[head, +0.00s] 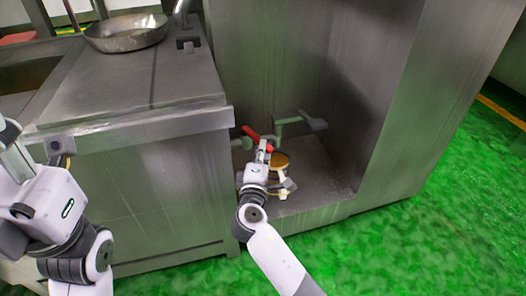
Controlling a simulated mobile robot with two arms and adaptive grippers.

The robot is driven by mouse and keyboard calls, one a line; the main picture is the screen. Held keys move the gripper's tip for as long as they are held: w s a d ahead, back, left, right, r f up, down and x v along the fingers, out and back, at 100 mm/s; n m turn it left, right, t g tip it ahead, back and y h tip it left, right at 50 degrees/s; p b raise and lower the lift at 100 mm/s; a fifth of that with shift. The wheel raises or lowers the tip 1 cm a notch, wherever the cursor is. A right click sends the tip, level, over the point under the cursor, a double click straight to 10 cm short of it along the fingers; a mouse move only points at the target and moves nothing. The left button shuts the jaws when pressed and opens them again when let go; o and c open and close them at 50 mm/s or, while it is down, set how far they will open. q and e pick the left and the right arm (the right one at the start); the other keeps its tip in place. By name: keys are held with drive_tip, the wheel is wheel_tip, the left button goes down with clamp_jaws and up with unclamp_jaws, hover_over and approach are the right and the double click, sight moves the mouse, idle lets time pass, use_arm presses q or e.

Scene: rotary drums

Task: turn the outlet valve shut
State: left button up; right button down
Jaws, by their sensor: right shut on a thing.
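The outlet valve has a red lever handle (252,134) on a grey-green pipe (287,123) inside the recess of the metal cabinet. The lever slants down to the right towards the pipe. My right gripper (264,148) reaches up to the lever and is shut on it; the fingers hide part of the lever and the valve body. My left gripper (8,135) is at the far left edge, apart from the valve. It is partly cut off, so its fingers cannot be made out.
A metal counter (135,100) with a steel pan (126,32) stands left of the recess. The cabinet's right wall (405,110) closes the other side. A tan round piece (279,161) shows behind my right wrist. The green floor (400,255) in front is clear.

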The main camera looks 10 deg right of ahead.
drive_tip(key=c, duration=1.9)
unclamp_jaws()
drive_tip(key=v, duration=1.2)
drive_tip(key=shift+f, duration=0.1)
